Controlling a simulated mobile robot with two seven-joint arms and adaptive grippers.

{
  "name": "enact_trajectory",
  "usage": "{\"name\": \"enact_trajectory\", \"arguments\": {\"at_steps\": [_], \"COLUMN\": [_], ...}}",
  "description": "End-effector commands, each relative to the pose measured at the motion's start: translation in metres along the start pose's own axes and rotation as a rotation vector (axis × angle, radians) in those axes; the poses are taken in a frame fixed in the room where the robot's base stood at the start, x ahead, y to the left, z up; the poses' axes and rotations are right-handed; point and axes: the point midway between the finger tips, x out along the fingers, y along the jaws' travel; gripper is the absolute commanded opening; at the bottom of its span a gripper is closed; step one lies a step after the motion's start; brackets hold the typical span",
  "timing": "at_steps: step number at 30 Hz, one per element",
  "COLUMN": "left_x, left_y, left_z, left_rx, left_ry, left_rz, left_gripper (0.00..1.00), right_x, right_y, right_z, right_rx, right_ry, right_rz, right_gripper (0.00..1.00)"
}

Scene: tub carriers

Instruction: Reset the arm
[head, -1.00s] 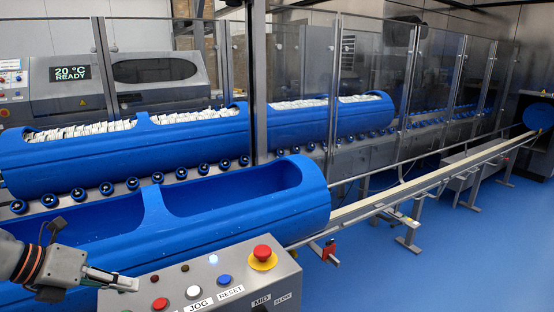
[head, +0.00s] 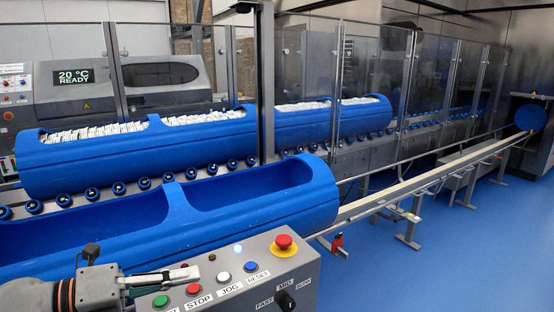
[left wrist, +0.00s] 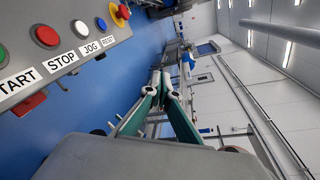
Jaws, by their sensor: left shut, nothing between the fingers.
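My left gripper (head: 194,272) is in the lower left of the head view, its fingers together and empty. They point right, at the rear left edge of the control panel (head: 240,298), close to the green and red buttons. I cannot tell if they touch the panel. In the left wrist view, the same gripper (left wrist: 162,76) has its fingertips together, with nothing between them and the panel off to the upper left. The right gripper is not in view.
The panel has a blue RESET button (head: 251,266) and a red emergency stop (head: 283,241). Behind it lies an empty blue tub carrier (head: 250,213), then a filled blue carrier (head: 130,160) before glass guards. A rail (head: 430,184) runs right. Blue floor (head: 480,260) is clear at right.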

Motion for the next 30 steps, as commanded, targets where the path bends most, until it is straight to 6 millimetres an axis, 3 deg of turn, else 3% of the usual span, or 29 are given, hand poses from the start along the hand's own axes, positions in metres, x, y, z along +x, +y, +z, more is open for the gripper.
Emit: {"name": "enact_trajectory", "arguments": {"at_steps": [3,7,11,14,17,18,22,24,30], "left_x": [0.013,0.003,-0.024,-0.052,-0.083,-0.095,-0.13,-0.144,-0.169], "left_y": [-0.034,-0.043,-0.014,0.029,0.083,0.106,0.167,0.19,0.224], "left_z": [0.01,0.039,0.063,0.067,0.052,0.04,-0.011,-0.038,-0.1], "left_rx": [-0.14,-0.321,-0.526,-0.694,-0.863,-0.929,-1.113,-1.184,-1.316], "left_ry": [-0.176,-0.426,-0.7,-0.91,-1.107,-1.179,-1.353,-1.41,-1.493], "left_rz": [-0.19,-0.318,-0.346,-0.299,-0.192,-0.135,0.069,0.17,0.385], "left_gripper": [0.0,0.0,0.0,0.0,0.0,0.0,0.0,0.0,0.0], "right_x": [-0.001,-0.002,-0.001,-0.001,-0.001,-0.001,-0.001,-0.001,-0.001], "right_y": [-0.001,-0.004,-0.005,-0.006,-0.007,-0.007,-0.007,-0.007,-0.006], "right_z": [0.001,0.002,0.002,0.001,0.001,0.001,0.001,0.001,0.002], "right_rx": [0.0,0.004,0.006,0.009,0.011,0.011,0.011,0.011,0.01], "right_ry": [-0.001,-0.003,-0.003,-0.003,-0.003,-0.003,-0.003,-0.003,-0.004], "right_rz": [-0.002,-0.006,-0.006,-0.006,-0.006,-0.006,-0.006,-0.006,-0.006], "right_gripper": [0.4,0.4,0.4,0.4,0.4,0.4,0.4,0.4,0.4]}}
